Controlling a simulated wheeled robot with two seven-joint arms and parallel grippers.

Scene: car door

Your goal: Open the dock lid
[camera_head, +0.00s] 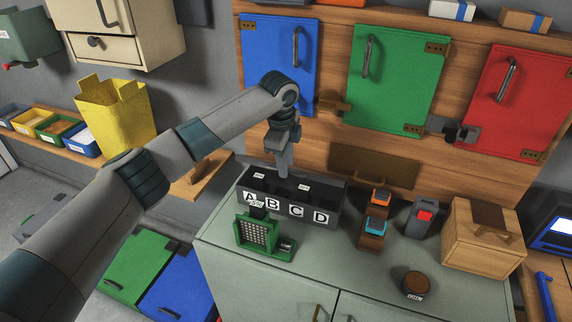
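A black dock-like box (330,207) with the letters A, B, C and D on its front stands on the grey-green cabinet top, at the centre. Its top looks open, with small white labels inside. Which part is the dock lid is not clear; a brown flap with a handle (375,166) lies against the wooden wall just behind and right of the box. My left gripper (284,172) points down at the back of the box, above or just inside it. Its fingers look narrow and close together, and no held thing shows. My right gripper is out of view.
A green gridded holder (262,237) stands in front of the box. Orange and blue-topped blocks (376,226), a grey device with a red button (424,217), a wooden box (483,238) and a round brown piece (414,284) stand to the right. Coloured doors (398,80) hang above.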

